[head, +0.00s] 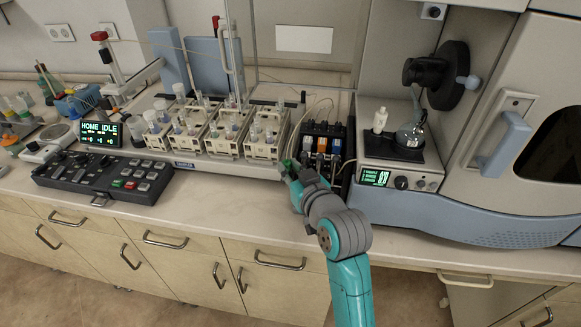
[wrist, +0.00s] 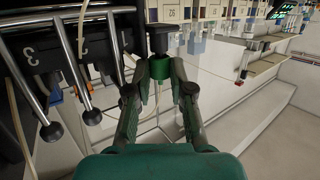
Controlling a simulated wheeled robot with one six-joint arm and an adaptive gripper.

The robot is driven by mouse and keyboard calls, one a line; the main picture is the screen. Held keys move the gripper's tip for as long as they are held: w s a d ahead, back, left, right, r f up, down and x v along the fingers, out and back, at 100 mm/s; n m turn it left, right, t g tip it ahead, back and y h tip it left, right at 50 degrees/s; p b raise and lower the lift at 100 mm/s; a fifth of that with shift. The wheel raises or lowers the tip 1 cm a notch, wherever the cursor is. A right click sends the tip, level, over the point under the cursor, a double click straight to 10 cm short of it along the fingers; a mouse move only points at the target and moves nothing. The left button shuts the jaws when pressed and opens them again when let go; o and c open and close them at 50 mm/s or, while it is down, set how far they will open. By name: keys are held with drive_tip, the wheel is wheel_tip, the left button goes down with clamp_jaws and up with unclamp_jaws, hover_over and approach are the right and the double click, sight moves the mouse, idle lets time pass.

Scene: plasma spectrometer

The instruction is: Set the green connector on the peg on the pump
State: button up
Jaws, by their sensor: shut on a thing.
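The green connector (wrist: 160,70) is between the fingertips of my gripper (wrist: 158,78) in the wrist view; the gripper is shut on it. A dark cylindrical piece (wrist: 160,40) lines up with the connector, just beyond it; I cannot tell whether it is part of the connector or the peg. The pump (head: 323,143) is the black unit with blue and orange parts in the head view. My gripper (head: 291,172) is at its front left, with a bit of green at the tip. The pump's levers (wrist: 72,75) show at the left of the wrist view. The peg is not clearly seen.
A rack of vials (head: 215,130) stands left of the pump. The spectrometer's front bench with a flask (head: 410,133) is to the right. A thin pale tube (wrist: 84,40) runs near the levers. The counter front edge (head: 250,188) is mostly clear.

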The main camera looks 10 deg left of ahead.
drive_tip(key=o, duration=0.8)
drive_tip(key=shift+f, duration=0.15)
drive_tip(key=shift+s+d, duration=0.1)
drive_tip(key=v, duration=1.1)
drive_tip(key=shift+s+d+r, duration=0.1)
drive_tip(key=shift+s+r, duration=0.1)
drive_tip(key=shift+s, duration=0.15)
